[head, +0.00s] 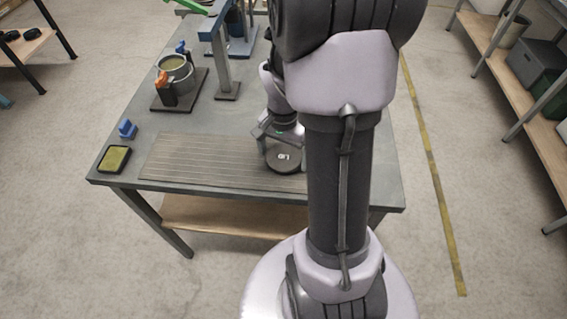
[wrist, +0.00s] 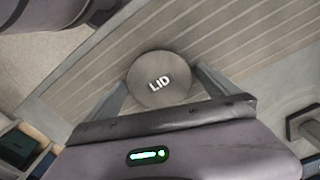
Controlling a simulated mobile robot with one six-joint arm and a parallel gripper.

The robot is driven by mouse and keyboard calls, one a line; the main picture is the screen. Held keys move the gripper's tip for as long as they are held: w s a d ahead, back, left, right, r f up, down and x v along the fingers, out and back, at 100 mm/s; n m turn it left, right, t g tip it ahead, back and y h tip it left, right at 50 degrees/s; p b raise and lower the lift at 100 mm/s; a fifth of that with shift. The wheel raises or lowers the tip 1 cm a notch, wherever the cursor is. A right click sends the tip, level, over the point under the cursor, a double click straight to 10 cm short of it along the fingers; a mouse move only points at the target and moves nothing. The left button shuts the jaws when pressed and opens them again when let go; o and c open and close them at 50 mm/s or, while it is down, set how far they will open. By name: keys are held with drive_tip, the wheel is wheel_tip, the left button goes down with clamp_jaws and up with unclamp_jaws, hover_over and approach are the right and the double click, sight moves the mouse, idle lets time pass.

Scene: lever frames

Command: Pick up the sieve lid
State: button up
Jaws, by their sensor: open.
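The sieve lid (head: 286,162) is a round dark grey disc lying on the slatted mat near the front edge of the workbench. My gripper (wrist: 161,78) is open, with one finger to the left of the lid and one to the right. Whether the fingers touch its rim I cannot tell. In the head view my gripper (head: 281,137) is at the lid's far side, and my arm hides part of the bench to its right.
The slatted mat (head: 205,160) covers the bench front. A yellow-green pad in a black tray (head: 115,158) and a small blue block (head: 127,129) are at left. A round metal container (head: 176,72) with an orange-topped clamp stands farther back, near a blue-grey post (head: 222,62).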

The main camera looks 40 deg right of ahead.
drive_tip(key=shift+r, duration=0.1)
drive_tip(key=c, duration=1.5)
drive_tip(key=shift+o, duration=0.2)
